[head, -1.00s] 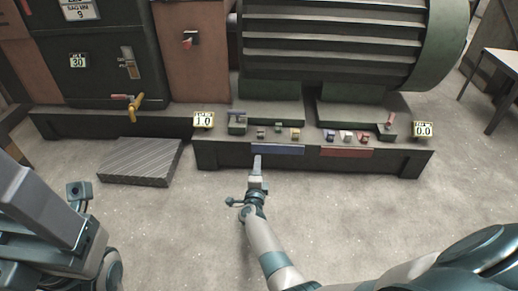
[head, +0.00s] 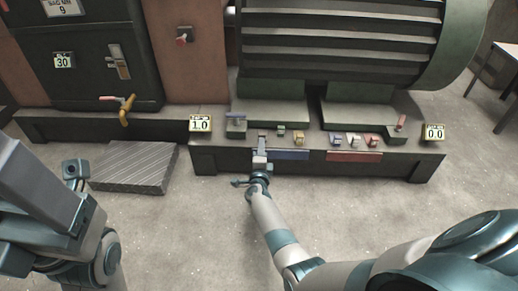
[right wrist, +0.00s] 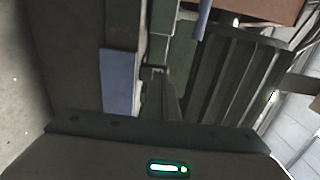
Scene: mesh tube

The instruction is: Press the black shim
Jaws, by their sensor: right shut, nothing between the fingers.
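My right gripper (head: 262,143) is shut and empty at the front of the machine's ledge, left of the blue strip. A small dark block, apparently the black shim (head: 262,132), shows just beyond its fingertips; the fingers partly cover it and I cannot tell whether they touch. In the right wrist view the closed fingers (right wrist: 160,78) point at the ledge beside the green machine foot. My left arm is at the lower left of the head view; its finger state cannot be made out.
Small green (head: 281,130), yellow (head: 298,138) and purple (head: 334,138) blocks sit to the right on the ledge. The blue strip (head: 290,155) and red strip (head: 354,156) line its front. Signs read 1.0 (head: 200,123) and 0.0 (head: 433,132). A ridged plate (head: 135,167) lies left on the floor.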

